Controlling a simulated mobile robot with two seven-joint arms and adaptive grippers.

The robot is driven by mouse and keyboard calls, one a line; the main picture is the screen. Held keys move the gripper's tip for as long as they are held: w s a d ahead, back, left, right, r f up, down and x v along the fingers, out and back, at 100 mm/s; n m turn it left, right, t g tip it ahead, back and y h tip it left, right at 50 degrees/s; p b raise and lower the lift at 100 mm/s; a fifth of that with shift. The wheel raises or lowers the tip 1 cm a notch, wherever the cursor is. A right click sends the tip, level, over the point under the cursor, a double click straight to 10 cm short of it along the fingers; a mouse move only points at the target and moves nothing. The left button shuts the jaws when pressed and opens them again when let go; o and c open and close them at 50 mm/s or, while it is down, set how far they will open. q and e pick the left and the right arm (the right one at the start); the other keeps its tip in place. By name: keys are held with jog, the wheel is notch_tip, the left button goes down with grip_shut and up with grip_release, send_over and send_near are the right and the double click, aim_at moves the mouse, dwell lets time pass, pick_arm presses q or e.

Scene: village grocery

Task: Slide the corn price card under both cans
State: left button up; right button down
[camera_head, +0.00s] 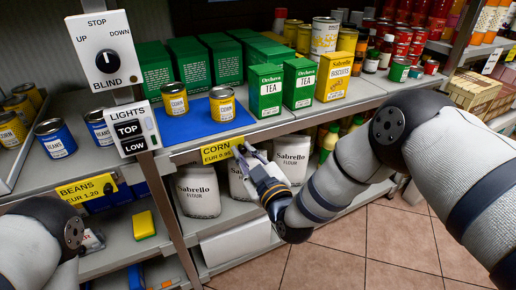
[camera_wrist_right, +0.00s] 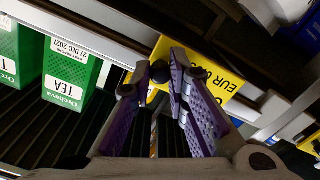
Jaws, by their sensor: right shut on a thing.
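The yellow corn price card (camera_head: 220,150) is at the shelf's front edge, below the blue mat (camera_head: 200,124). Two corn cans, a left one (camera_head: 174,104) and a right one (camera_head: 222,108), stand upright and apart on that mat. My right gripper (camera_head: 242,151) is shut at the card's right end. In the right wrist view the card (camera_wrist_right: 218,80) lies behind the fingertips (camera_wrist_right: 165,68), with a dark round knob (camera_wrist_right: 159,73) between them. The cans are not seen there. My left arm shows at the lower left, but its gripper is out of view.
Green tea boxes (camera_head: 266,92) stand right of the mat. The lights panel (camera_head: 131,130) and its post are left of the cans. Flour bags (camera_head: 198,192) stand on the shelf below. A beans card (camera_head: 86,189) hangs at the left.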

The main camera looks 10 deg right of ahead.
jog(key=shift+s+a, duration=0.35)
jog(key=shift+a, duration=0.55)
jog(key=c, duration=1.5)
grip_release()
jog(key=v, duration=1.2)
